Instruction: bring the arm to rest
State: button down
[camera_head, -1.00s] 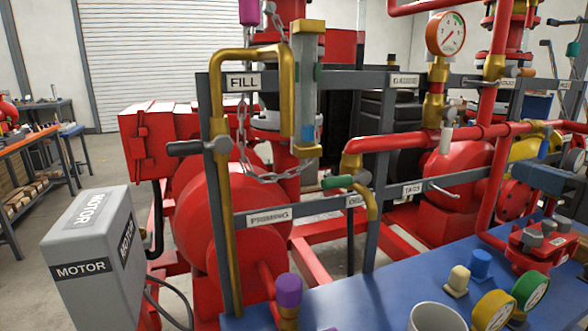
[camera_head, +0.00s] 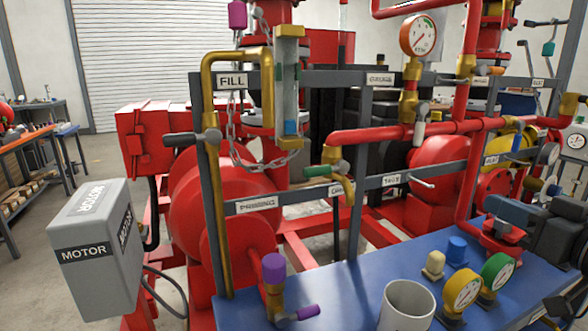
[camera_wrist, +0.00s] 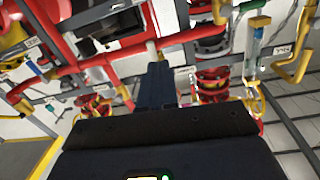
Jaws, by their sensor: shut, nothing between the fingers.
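My gripper (camera_wrist: 156,72) shows in the wrist view as dark blue-grey fingers shut together, with nothing between them. Its wide black body fills the bottom of that view. In the head view, my gripper (camera_head: 486,204) is at the right edge, its fingers pointing left above the blue bench top (camera_head: 345,280). It is close in the picture to a red valve body (camera_head: 503,238); I cannot tell whether they touch.
Red pipes (camera_head: 375,135) and grey labelled rails (camera_head: 300,78) stand left of my gripper. A pressure gauge (camera_head: 420,33) rises above them. A white mug (camera_head: 407,305), a yellow gauge (camera_head: 462,290) and a green gauge (camera_head: 496,272) stand on the bench. A grey motor box (camera_head: 95,250) is at left.

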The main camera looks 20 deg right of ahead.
jog(key=s+a+f+m+g+h, duration=0.1)
jog(key=s+a+f, duration=0.5)
jog(key=f, duration=0.4)
jog(key=s+a+f+m+g+h, duration=0.1)
jog(key=s+a+f+m+g, duration=0.1)
jog(key=s+a+f, duration=0.45)
jog(key=s+a+f+n+y, duration=0.1)
jog(key=s+a+n, duration=0.1)
jog(key=s+a, duration=0.3)
jog(key=s+a+f+n+y, duration=0.1)
jog(key=s+a, duration=0.5)
jog(key=s, duration=0.6)
jog(key=shift+f+n+y, duration=0.3)
jog(key=shift+f+n, duration=0.1)
jog(key=shift+n, duration=0.3)
jog(key=shift+d, duration=0.1)
